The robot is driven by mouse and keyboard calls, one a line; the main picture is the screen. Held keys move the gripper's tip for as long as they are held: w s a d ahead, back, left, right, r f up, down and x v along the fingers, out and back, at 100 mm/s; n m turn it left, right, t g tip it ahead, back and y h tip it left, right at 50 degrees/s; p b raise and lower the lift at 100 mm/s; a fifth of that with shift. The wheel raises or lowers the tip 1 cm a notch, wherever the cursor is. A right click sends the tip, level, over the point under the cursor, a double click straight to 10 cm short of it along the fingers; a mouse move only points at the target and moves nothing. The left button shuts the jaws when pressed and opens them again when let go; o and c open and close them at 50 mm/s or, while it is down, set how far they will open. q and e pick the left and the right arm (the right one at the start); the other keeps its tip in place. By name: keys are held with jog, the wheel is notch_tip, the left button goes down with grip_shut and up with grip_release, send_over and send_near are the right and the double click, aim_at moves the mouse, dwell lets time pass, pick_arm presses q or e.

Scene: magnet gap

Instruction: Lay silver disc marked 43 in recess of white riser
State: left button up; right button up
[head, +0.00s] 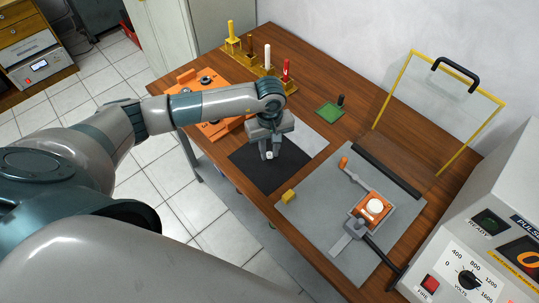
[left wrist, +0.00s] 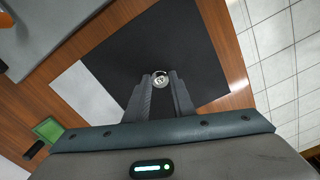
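My left gripper (head: 270,154) points down over the black mat, its fingers on either side of a small silver disc (head: 269,156). In the left wrist view the disc (left wrist: 160,80) fills the gap between my fingertips (left wrist: 161,82); its face bears dark marks too small to read surely. I cannot tell whether it touches the mat. The round white riser (head: 375,205) stands in an orange holder (head: 364,215) on the grey plate to the right. Its recess is too small to make out. My right gripper is not in view.
The black mat (head: 247,165) is otherwise bare. A yellow block (head: 289,196) sits at the grey plate's (head: 318,202) left edge. A clear yellow-framed shield (head: 433,105) stands behind, a pulse unit (head: 480,240) at right. Colored posts, an orange tray (head: 187,92) and a green tray (head: 329,113) stand farther back.

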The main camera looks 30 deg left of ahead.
pick_arm(q)
jog(key=shift+r+p, duration=0.95)
jog(key=shift+r, duration=1.55)
